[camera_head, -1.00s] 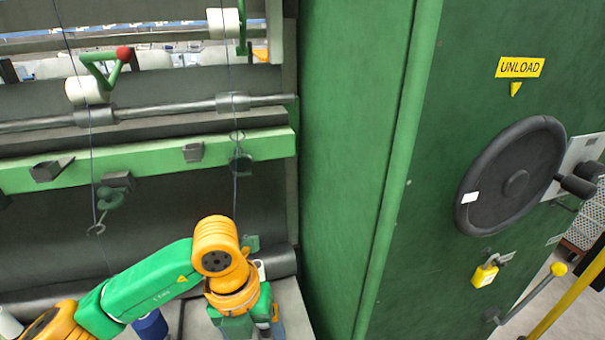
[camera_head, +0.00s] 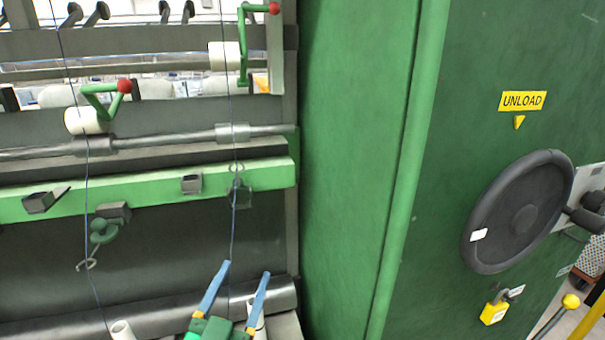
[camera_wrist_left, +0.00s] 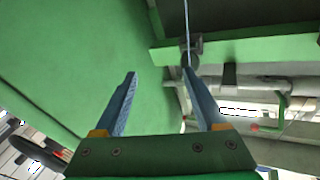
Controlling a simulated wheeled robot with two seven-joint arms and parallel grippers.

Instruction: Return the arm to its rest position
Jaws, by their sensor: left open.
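My left gripper (camera_head: 240,286) is at the bottom centre of the head view, its two blue fingers apart and pointing up. It is in front of the dark lower part of the spinning frame, below the green rail (camera_head: 150,190). In the left wrist view the open fingers (camera_wrist_left: 158,95) have nothing between them that they grip. A thin blue thread (camera_wrist_left: 186,25) runs down to near the right finger there. Most of my left arm is below the head view. My right gripper is in neither view.
A green cabinet (camera_head: 355,150) stands close to the right of the gripper. It bears a black handwheel (camera_head: 517,212), a yellow padlock (camera_head: 494,312) and an UNLOAD sign (camera_head: 522,101). Left are a hook (camera_head: 86,264), a red-knobbed lever (camera_head: 124,87) and a white bobbin (camera_head: 122,330).

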